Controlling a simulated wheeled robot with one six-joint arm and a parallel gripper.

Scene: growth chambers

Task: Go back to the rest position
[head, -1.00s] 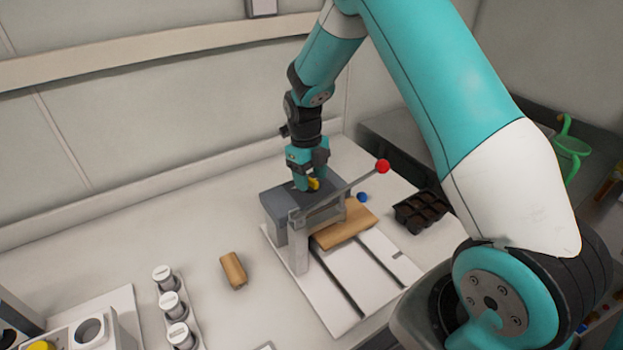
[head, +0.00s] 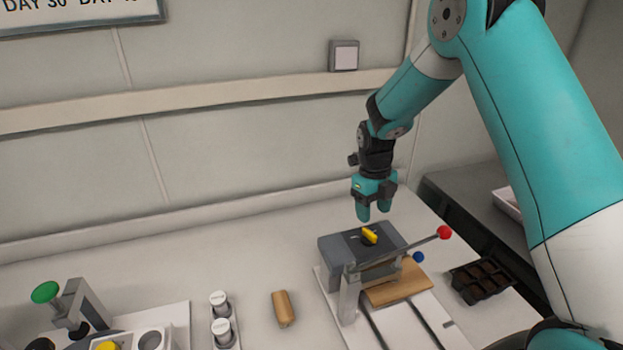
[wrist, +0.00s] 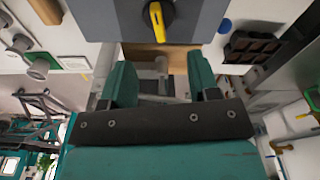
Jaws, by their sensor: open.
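My gripper (head: 375,212) is open and empty. It points down and hangs a little above a grey box-shaped device (head: 337,251), apart from it. A yellow knob (head: 370,236) sits on the device's top, just below my fingertips. In the wrist view both teal fingers stand spread apart, with the gripper (wrist: 160,85) gap empty. The yellow knob (wrist: 156,20) and the grey device (wrist: 95,18) lie beyond the fingertips there. No marker of a rest position shows.
A lever with a red ball (head: 444,232) sticks out beside the device. White-capped containers (head: 221,315) stand further left. A black cell tray (head: 482,279) is at right. Space above is clear.

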